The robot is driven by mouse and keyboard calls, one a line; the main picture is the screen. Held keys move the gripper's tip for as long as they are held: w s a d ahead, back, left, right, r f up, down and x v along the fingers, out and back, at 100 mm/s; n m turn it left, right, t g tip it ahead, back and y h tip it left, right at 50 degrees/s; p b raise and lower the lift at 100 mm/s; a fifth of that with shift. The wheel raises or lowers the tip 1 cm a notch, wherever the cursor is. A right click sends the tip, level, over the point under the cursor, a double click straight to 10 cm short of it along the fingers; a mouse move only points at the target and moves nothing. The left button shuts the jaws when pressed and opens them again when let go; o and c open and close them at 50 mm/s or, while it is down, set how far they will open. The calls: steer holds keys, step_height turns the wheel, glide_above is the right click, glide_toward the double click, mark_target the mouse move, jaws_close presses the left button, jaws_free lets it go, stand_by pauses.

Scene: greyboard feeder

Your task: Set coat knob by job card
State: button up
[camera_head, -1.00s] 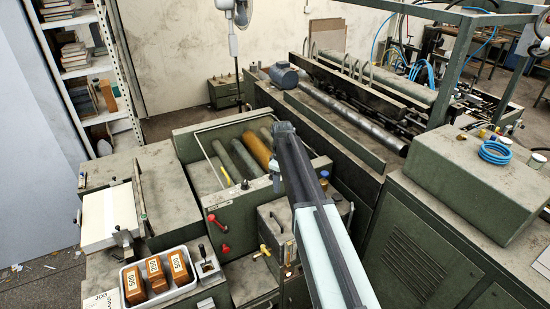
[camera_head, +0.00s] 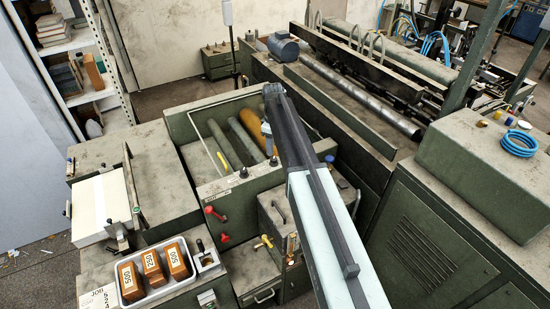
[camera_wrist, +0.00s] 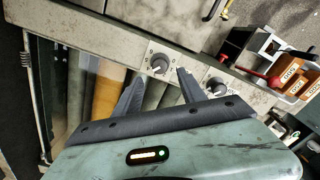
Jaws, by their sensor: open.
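Two dark round knobs sit on pale dials on the grey-green panel. In the wrist view one knob (camera_wrist: 160,65) is between and just beyond my fingertips, and the other knob (camera_wrist: 217,86) is to the right of them. In the head view the knobs show at the panel's top edge, one left (camera_head: 243,172) and one right (camera_head: 273,161). I cannot read which is the coat knob. My gripper (camera_wrist: 158,74) is open and empty; in the head view it (camera_head: 268,142) hangs over the rollers by the right knob. The job card (camera_head: 100,298) is at lower left, partly cut off.
A white tray (camera_head: 128,293) holds numbered wooden blocks (camera_head: 153,267). Rollers (camera_head: 222,145) lie in the trough behind. A green cabinet (camera_head: 480,160) stands at right.

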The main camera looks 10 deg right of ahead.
mark_target(274, 159)
step_height(274, 159, down, 6)
steer(key=b, duration=0.5)
steer(key=shift+d+f, duration=0.1)
steer(key=shift+s+r, duration=0.1)
steer(key=shift+r, duration=0.1)
jaws_close()
steer(key=m, duration=0.3)
steer(key=shift+m, duration=2.3)
